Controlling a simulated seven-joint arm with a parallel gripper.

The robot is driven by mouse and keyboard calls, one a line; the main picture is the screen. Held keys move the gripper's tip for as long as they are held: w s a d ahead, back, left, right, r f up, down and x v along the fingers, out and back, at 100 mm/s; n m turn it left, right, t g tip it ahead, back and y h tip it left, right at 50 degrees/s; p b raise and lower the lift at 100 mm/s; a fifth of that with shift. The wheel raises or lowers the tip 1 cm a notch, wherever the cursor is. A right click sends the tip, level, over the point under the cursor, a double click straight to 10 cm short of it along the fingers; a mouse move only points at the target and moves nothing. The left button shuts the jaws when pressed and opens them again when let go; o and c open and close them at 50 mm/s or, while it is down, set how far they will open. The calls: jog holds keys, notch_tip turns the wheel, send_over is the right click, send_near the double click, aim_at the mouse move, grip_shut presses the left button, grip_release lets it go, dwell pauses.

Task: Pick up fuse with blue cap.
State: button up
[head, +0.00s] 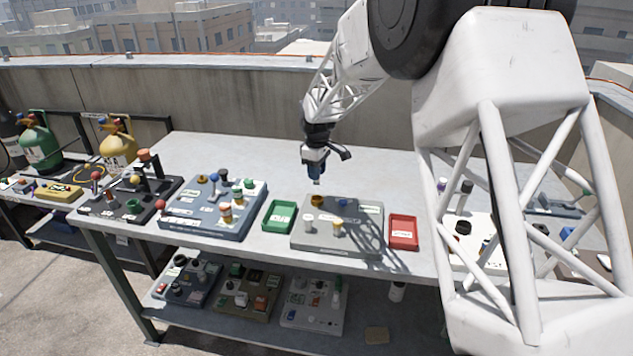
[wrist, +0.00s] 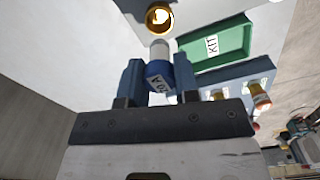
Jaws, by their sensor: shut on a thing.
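The fuse with the blue cap (wrist: 158,76) is between the two fingers of my gripper (wrist: 160,82) in the wrist view. Its cap carries a label that seems to read 10 A, and its pale body (wrist: 159,50) points away from the wrist. My gripper is shut on it. A brass socket ring (wrist: 159,18) shows just beyond the fuse's end; the fuse looks apart from it. In the head view my gripper (head: 316,167) hangs above the back of the grey panel (head: 365,245), with the brass socket (head: 317,201) below it.
On the panel stand two white-bodied pieces (head: 308,220) and a small blue piece. A green tray (head: 279,216) lies left of the panel and a red tray (head: 404,231) right. A blue-grey panel (head: 195,228) with several parts is further left. The table behind is clear.

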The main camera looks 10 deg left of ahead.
jog(key=shift+r, duration=1.1)
jog(key=s+a+f, duration=0.1)
jog(key=s+f, duration=0.2)
jog(key=s, duration=0.7)
jog(key=s+a+f, duration=0.1)
jog(key=s+f, duration=0.3)
jog(key=s, duration=0.6)
jog(key=shift+s+a+f, duration=0.15)
jog(key=shift+s, duration=0.2)
jog(key=shift+w+a, duration=0.1)
jog(key=w+a, duration=0.2)
jog(key=w, duration=0.2)
jog(key=w+a+f, duration=0.1)
jog(key=w+a, duration=0.2)
jog(key=w, duration=0.2)
jog(key=w+a, duration=0.3)
jog(key=w, duration=0.1)
jog(key=shift+w+a+f, duration=0.1)
jog(key=shift+w+f, duration=0.15)
jog(key=shift+w, duration=0.05)
